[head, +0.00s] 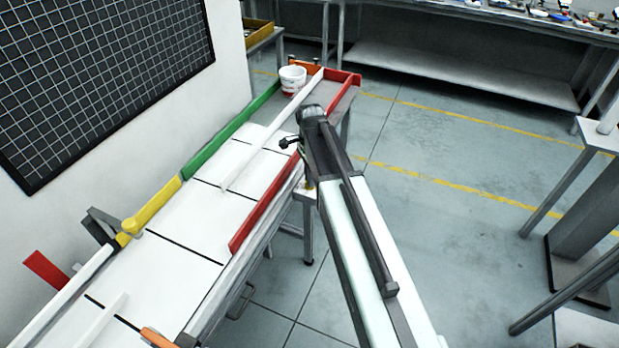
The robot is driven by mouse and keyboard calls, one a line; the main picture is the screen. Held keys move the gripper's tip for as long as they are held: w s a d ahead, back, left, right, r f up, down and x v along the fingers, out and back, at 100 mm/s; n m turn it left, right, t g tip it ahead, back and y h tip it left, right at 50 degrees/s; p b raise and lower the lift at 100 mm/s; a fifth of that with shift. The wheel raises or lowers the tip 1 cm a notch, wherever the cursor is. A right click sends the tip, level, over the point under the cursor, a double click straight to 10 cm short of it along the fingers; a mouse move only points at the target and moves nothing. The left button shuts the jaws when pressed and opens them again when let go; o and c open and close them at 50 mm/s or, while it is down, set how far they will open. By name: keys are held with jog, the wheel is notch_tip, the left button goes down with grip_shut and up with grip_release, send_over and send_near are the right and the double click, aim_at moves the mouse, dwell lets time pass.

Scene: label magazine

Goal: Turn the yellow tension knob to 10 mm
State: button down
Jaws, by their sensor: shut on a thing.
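My arm (350,215) reaches from the bottom right to the table's right edge, well away from this knob. Its dark far end (312,118) is beside the red near-side rail. I cannot make out my gripper's jaws or what they hold; the arm hides that area. A small dark part (288,142) shows left of the arm's end, and I cannot tell what it belongs to.
The white table (175,230) has green (225,133) and red (265,205) side rails and a long white bar (265,135) across it. A white cup (292,79) stands at the far end. A wall is left; open floor lies right, with a grey stand (580,220).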

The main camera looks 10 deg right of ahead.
jog(key=shift+w, duration=0.2)
jog(key=c, duration=1.5)
grip_release()
jog(key=shift+s, duration=0.1)
notch_tip(320, 180, up, 8)
jog(key=p, duration=0.8)
jog(key=shift+f, duration=0.1)
jog(key=shift+a, duration=0.1)
